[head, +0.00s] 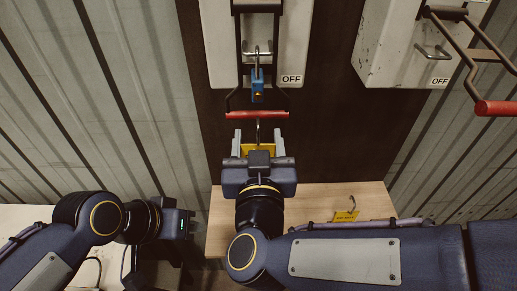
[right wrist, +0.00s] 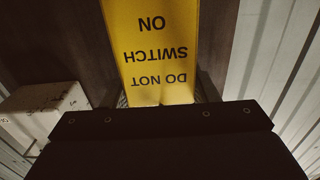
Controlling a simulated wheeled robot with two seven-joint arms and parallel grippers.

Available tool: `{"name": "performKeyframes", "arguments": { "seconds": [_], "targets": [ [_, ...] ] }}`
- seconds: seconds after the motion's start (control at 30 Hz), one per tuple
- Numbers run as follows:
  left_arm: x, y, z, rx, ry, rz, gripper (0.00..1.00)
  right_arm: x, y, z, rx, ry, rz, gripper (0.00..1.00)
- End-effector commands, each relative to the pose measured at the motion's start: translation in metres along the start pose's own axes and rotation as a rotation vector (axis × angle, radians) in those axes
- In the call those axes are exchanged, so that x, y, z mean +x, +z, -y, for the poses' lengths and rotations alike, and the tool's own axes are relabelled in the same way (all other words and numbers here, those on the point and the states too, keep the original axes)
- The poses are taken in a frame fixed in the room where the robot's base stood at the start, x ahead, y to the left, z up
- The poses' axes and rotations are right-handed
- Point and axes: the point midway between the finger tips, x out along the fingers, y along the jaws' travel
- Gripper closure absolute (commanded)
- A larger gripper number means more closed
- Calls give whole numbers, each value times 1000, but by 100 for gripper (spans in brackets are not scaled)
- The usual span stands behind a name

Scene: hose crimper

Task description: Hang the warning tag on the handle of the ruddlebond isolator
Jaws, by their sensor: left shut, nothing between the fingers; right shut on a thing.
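A yellow warning tag (head: 261,150) with a dark wire hook (head: 258,130) is held by my right gripper (head: 258,147), which is shut on it. In the right wrist view the tag (right wrist: 155,50) reads "DO NOT SWITCH ON" upside down. The hook's top is close to the red handle (head: 257,115) of the middle isolator (head: 221,45); I cannot tell whether it touches or hooks over the bar. No name is readable on either isolator. My left gripper (head: 178,221) is shut and empty at lower left, well away from the handle.
A blue padlock (head: 257,85) hangs from a hasp on the middle isolator. A second isolator (head: 405,45), marked OFF, with a red handle (head: 496,108), is at the right. Another yellow tag (head: 346,215) rests on the wooden shelf (head: 310,200). Corrugated walls flank the brown panel.

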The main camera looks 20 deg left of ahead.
Motion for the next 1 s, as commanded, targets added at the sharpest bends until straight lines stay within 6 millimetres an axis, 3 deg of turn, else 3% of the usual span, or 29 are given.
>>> {"name": "performKeyframes", "arguments": {
  "seconds": [0.73, 1.0],
  "targets": [
    [3, 1, 1, 0, 0, 0, 100, 60, 0, -1, 0, 3, 1, 68],
    [13, 6, 6, 0, 0, 0, 100, 59, 15, 0, 0, 0, 0, 68]
  ]
}}
